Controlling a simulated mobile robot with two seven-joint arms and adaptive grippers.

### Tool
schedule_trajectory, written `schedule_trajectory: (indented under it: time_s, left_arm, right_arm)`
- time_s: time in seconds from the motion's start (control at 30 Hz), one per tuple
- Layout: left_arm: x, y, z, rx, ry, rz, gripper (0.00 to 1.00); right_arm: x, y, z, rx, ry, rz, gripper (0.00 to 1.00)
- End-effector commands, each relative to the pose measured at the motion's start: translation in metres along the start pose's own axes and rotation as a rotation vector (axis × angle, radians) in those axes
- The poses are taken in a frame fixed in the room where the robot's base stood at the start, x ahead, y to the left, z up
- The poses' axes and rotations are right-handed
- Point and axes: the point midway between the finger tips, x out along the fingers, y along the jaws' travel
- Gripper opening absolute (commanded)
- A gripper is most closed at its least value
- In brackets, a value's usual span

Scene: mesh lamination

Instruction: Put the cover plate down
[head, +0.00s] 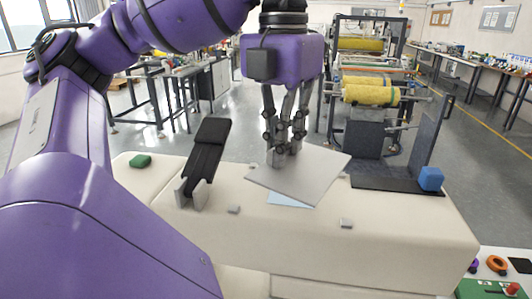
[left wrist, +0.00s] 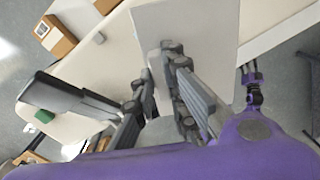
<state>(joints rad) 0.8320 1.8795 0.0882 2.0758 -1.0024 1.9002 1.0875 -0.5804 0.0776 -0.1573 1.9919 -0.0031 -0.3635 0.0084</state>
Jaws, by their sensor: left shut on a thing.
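The cover plate (head: 315,180) is a flat light-grey square, turned at an angle and held above the cream worktable (head: 400,235). My left gripper (head: 284,152) points down and is shut on the plate near its far left part. The plate (left wrist: 190,35) also fills the upper middle of the left wrist view, with the fingers (left wrist: 158,95) at its near edge. A light-blue sheet (head: 290,200) lies below the plate, mostly hidden by it. A dark and purple part at the right of the left wrist view may be my right gripper (left wrist: 252,88); its fingers are too small to read.
A black slanted holder (head: 207,150) and a green block (head: 140,161) stand left. A dark upright stand (head: 424,135) and a blue cube (head: 430,178) stand right. The front of the table is clear.

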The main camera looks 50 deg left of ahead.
Motion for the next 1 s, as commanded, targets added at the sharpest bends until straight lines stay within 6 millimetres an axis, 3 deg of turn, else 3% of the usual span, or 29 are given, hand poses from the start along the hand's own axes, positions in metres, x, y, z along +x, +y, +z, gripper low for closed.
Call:
schedule_trajectory:
  time_s: [0.03, 0.3, 0.63, 1.0]
  left_arm:
    - [0.0, 0.004, 0.001, -0.001, -0.001, -0.005, 0.0]
    - [0.027, 0.018, 0.015, -0.004, 0.0, -0.002, 0.0]
    - [0.062, 0.022, 0.019, -0.003, 0.001, -0.002, 0.0]
    - [0.068, 0.023, 0.019, -0.004, 0.002, 0.001, 0.0]
  right_arm:
    - [-0.004, -0.001, -0.01, 0.001, 0.011, -0.002, 0.4]
    - [-0.009, -0.011, -0.007, -0.002, -0.013, -0.026, 0.4]
    - [-0.012, -0.01, -0.015, -0.005, -0.003, -0.026, 0.4]
    - [-0.013, -0.01, -0.013, -0.001, -0.007, -0.025, 0.4]
